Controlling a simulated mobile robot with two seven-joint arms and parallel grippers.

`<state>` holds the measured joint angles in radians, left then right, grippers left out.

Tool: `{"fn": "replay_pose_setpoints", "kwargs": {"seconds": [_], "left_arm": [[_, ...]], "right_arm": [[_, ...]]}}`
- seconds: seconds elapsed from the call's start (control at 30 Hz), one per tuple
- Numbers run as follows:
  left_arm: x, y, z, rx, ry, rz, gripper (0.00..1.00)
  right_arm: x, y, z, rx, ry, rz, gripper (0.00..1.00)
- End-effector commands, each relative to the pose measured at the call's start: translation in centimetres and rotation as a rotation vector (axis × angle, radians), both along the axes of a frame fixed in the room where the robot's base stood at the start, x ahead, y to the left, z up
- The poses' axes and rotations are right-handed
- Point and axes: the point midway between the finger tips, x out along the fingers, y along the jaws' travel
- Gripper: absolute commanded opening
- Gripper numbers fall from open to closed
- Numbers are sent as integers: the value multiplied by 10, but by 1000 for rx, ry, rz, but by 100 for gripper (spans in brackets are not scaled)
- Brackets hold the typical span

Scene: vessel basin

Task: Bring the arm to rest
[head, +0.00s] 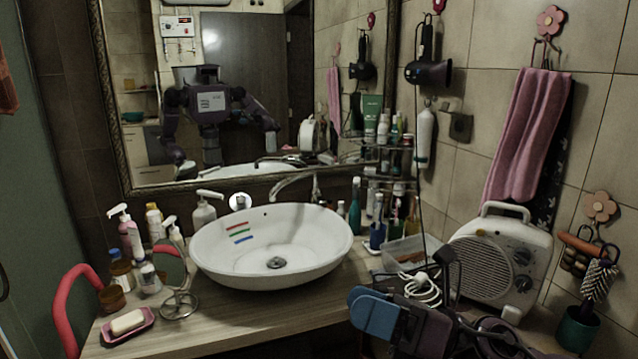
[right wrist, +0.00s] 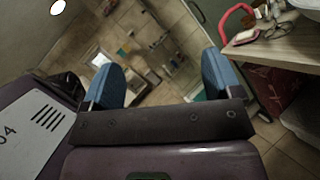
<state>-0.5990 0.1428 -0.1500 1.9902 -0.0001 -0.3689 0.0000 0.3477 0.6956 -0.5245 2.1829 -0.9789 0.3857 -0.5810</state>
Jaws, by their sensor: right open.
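My right gripper (head: 375,312) shows at the lower right of the head view, in front of the counter's right part. In the right wrist view its two blue fingers (right wrist: 163,85) stand wide apart with nothing between them. Past them are the tiled floor and some blurred things farther off. My right arm hides part of the counter's right front. My left gripper is not directly in view; a robot with its arms shows small in the mirror (head: 250,90).
A white basin (head: 215,262) sits on the wooden counter (head: 250,318). Bottles and a soap dish (head: 148,335) stand left of it. A clear box (head: 395,262), a white cable (head: 424,290) and a heater (head: 537,268) are near my right arm. The counter's edge (right wrist: 262,48) shows in the wrist view.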

Motion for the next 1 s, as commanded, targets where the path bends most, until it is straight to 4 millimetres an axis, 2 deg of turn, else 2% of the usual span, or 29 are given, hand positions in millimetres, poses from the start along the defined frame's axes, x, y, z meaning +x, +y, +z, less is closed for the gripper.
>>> {"fn": "replay_pose_setpoints", "kwargs": {"seconds": [0.13, 0.27, 0.37, 0.53, 0.67, 0.77, 0.9, 1.0], "left_arm": [[0, 0, 0, 0, 0, 0, 100], [-1, 0, 0, 0, 1, 0, 100], [-1, 0, -1, 0, 3, 0, 100], [-2, 0, -1, 0, 4, 2, 100], [-2, 0, -1, 0, 4, 2, 100], [-2, 0, -1, 0, 4, 2, 100], [-2, 0, -1, 0, 4, 2, 100], [-2, 0, -1, 1, 4, 1, 100]], "right_arm": [[14, -26, 3, 273, 263, -173, 84], [27, -59, -8, 500, 503, -328, 84], [33, -88, -27, 668, 690, -454, 84], [29, -137, -74, 940, 1008, -670, 84], [12, -168, -119, 1129, 1239, -838, 84], [-10, -188, -155, 1264, 1412, -972, 84], [-54, -209, -204, 1447, 1653, -1169, 84], [-84, -216, -230, 1545, 1790, -1290, 84]]}}
